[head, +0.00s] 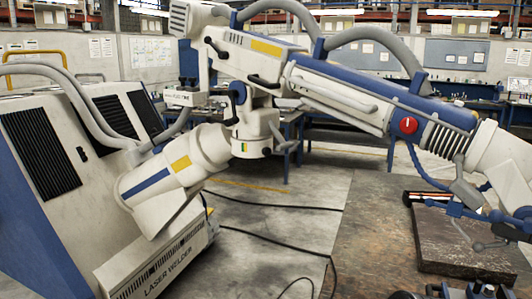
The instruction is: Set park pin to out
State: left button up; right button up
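A large white and blue jointed arm (345,85) reaches from the laser welder across the upper middle to the right edge. I cannot tell which part of it is the park pin. A red round knob (408,125) sits on its side at the right. A grey lever (284,138) sticks out beside the lower joint housing (253,128), which carries a green and yellow mark. Black handles (262,82) show on the upper link. Neither of my grippers can be made out in the head view.
The laser welder cabinet (60,150) with black vents fills the left. A dark slab (470,245) with blue and grey clamp-like parts stands at the lower right. Black cables (275,208) cross the floor in the middle. Workbenches (345,135) stand behind.

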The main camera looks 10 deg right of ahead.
aim_at(267, 151)
jog(key=j, duration=0.7)
jog(key=i+j+z, duration=0.15)
jog(key=j, duration=0.55)
jog(key=i+j+z, duration=0.1)
jog(key=i+j, duration=0.15)
jog(key=i, duration=0.2)
jog(key=i+j+z, duration=0.15)
jog(key=i+j, duration=0.15)
jog(key=i+l, duration=0.2)
jog(key=i, duration=0.15)
jog(key=i+l+z, duration=0.1)
jog(key=i, duration=0.25)
jog(key=i+l, duration=0.3)
jog(key=i, duration=0.1)
